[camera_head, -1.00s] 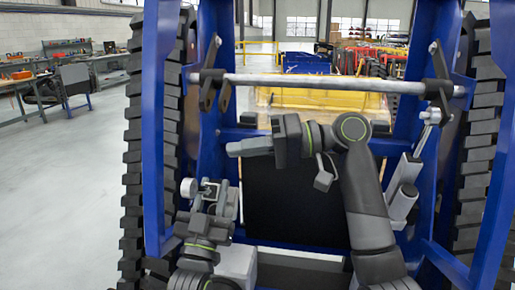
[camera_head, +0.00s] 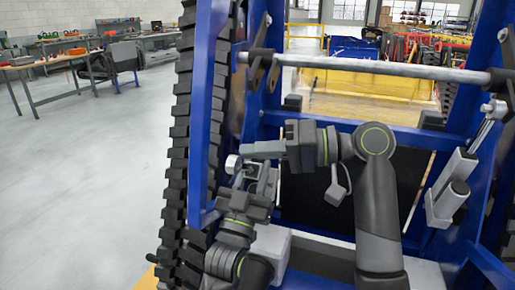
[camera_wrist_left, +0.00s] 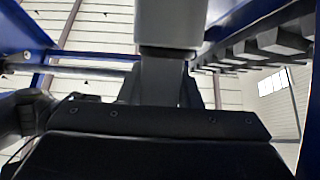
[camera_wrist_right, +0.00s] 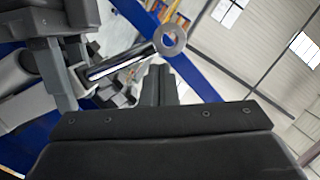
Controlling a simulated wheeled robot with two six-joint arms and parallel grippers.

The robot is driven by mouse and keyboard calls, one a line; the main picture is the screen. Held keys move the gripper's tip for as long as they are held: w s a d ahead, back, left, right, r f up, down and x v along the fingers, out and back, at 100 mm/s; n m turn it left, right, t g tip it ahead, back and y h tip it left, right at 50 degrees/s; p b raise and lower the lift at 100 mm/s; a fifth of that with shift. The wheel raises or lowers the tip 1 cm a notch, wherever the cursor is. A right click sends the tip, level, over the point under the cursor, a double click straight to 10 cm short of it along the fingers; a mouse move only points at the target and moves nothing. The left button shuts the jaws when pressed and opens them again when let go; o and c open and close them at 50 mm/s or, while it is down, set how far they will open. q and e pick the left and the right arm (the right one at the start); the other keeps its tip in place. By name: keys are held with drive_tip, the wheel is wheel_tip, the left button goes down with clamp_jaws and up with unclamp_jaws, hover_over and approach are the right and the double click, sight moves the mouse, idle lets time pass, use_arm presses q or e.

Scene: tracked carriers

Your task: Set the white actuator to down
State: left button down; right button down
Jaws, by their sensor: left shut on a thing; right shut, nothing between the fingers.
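A white actuator (camera_head: 449,203) with pale cylinders and a thin rod is mounted on the right side of the blue frame. Another rod's round end (camera_head: 233,163) shows at the left gripper; a ring end (camera_wrist_right: 170,40) and shiny rod appear in the right wrist view. My left gripper (camera_head: 255,178) is shut by the left post; in the left wrist view, a pale block (camera_wrist_left: 170,22) stands at its fingers, apparently held. Whether it is part of an actuator I cannot tell. My right gripper (camera_head: 252,150) is shut and empty, pointing left, just above the left one.
A grey crossbar (camera_head: 370,68) spans the blue frame (camera_head: 205,110) above my arms. A black track (camera_head: 180,150) runs down the left side. A yellow bed (camera_head: 370,95) lies behind. Open floor (camera_head: 90,180) and workbenches (camera_head: 60,65) are at left.

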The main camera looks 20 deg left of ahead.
use_arm(q)
drive_tip(key=shift+r, duration=0.2)
use_arm(e)
drive_tip(key=shift+s+f+n, duration=0.3)
drive_tip(key=shift+s+f, duration=0.3)
drive_tip(key=shift+f, duration=0.1)
use_arm(q)
drive_tip(key=c, duration=1)
unclamp_jaws()
drive_tip(key=shift+f, duration=0.1)
drive_tip(key=shift+c, duration=0.2)
use_arm(e)
drive_tip(key=shift+w, duration=0.1)
